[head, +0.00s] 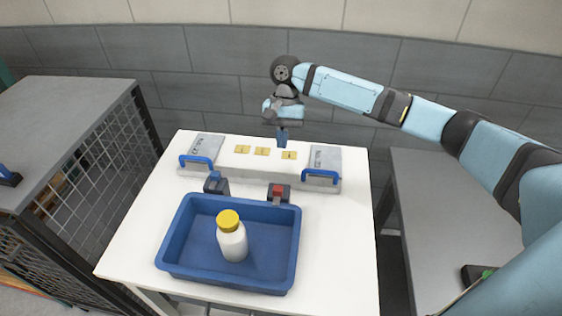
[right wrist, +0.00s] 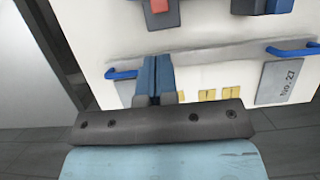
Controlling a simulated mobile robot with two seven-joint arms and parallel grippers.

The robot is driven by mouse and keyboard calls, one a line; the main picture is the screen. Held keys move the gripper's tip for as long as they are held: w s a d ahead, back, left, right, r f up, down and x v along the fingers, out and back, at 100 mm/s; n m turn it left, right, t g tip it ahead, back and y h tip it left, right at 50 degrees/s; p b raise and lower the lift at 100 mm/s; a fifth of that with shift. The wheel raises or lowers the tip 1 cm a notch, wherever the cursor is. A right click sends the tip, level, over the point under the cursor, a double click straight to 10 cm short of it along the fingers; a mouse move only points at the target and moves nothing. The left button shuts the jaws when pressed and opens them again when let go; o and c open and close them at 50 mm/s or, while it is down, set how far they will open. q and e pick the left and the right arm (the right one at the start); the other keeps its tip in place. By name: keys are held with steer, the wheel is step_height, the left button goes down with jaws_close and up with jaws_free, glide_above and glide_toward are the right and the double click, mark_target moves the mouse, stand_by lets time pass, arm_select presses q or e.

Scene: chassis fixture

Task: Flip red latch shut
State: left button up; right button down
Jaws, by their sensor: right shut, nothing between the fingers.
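The red latch (head: 278,191) sits on a small dark block at the front of the white table, just behind the right end of the blue tray. It also shows at the top edge of the right wrist view (right wrist: 159,6), partly cut off. I cannot tell whether its lever is flipped over or up. My right gripper (head: 282,142) is shut and empty, pointing down above the fixture's back edge, behind the latch and apart from it. In the right wrist view its blue fingers (right wrist: 155,70) are together. My left gripper is not in view.
The fixture has two grey plates with blue handles (head: 196,161) (head: 321,176) and several yellow pads (head: 262,151). A blue latch block (head: 216,184) stands left of the red one. The blue tray (head: 172,236) holds a white bottle with yellow cap (head: 232,241).

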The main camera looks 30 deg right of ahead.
steer(key=v, duration=0.3)
steer(key=shift+r, duration=0.25)
stand_by(0.4)
